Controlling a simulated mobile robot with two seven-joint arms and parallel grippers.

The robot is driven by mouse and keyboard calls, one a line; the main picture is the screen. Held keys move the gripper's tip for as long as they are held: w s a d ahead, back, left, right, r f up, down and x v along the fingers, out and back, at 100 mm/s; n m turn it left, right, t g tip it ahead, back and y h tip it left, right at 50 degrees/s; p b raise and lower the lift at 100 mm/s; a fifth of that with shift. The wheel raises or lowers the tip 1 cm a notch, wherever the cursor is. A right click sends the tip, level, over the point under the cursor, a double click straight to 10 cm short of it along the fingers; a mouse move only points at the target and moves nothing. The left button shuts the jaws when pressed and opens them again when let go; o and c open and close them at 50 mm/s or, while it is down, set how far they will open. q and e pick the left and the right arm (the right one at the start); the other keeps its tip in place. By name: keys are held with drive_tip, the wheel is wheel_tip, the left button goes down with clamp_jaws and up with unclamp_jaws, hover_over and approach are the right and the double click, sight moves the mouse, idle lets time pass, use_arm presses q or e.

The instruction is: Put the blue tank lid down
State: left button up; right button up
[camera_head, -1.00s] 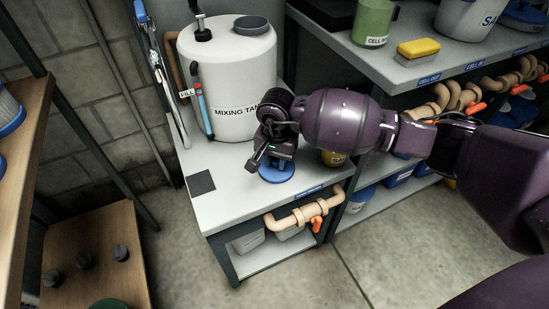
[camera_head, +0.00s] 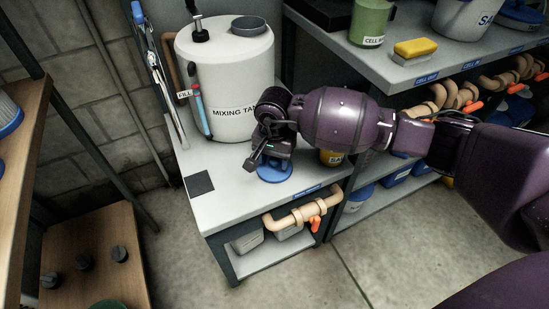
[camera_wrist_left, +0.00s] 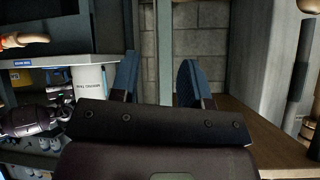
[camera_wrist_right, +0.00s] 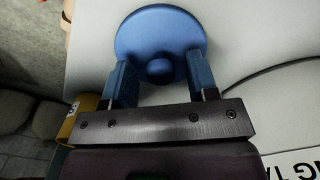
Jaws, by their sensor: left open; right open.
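The blue tank lid (camera_head: 275,171) lies flat on the light grey bench top in front of the white mixing tank (camera_head: 226,75). In the right wrist view the lid (camera_wrist_right: 160,32) is a round blue disc with a knob in the middle. My right gripper (camera_head: 254,163) is over the lid, and its two fingers (camera_wrist_right: 158,85) stand apart on either side of the knob, clear of it. My left gripper is out of the head view. In the left wrist view its fingers (camera_wrist_left: 158,80) are apart with nothing between them.
A dark square (camera_head: 199,183) marks the bench's left part. A yellow container (camera_head: 331,157) stands right of my gripper. Tan pipes with an orange valve (camera_head: 316,223) run along the bench front. A shelf (camera_head: 420,68) is at right.

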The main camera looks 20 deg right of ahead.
sight(274, 159)
drive_tip(key=shift+r+p, duration=1.35)
drive_tip(key=shift+r, duration=4.55)
drive_tip(key=s+a+f+m+g+y, duration=0.3)
drive_tip(key=s+a+f+m+y, duration=0.25)
drive_tip(key=s+a+y, duration=0.55)
drive_tip(key=s+a+r+m+t+y, duration=0.25)
drive_tip(key=s+a+m+y, duration=0.45)
drive_tip(key=m, duration=0.4)
drive_tip(key=s+d+f+m+t+h, duration=0.2)
drive_tip(key=d+m+t+h, duration=0.35)
drive_tip(key=m, duration=0.85)
drive_tip(key=s+d+f+m+t+h, duration=0.1)
drive_tip(key=s+d+m+t+h, duration=0.15)
drive_tip(key=d+m+t, duration=0.75)
use_arm(q)
drive_tip(key=shift+s+a+r+n, duration=0.2)
drive_tip(key=shift+a+r+n, duration=0.1)
drive_tip(key=shift+n, duration=0.1)
use_arm(e)
drive_tip(key=s+d+f+m+g+h, duration=0.2)
drive_tip(key=s+d+f+m+h, duration=0.2)
drive_tip(key=s+m, duration=0.3)
drive_tip(key=s+d+f+m+g+h, duration=0.3)
drive_tip(key=s+d+f+m+h, duration=0.2)
drive_tip(key=m, duration=0.8)
drive_tip(key=s, duration=0.3)
drive_tip(key=shift+s+m+h, duration=0.3)
drive_tip(key=shift+m, duration=0.05)
drive_tip(key=shift+d+f, duration=0.1)
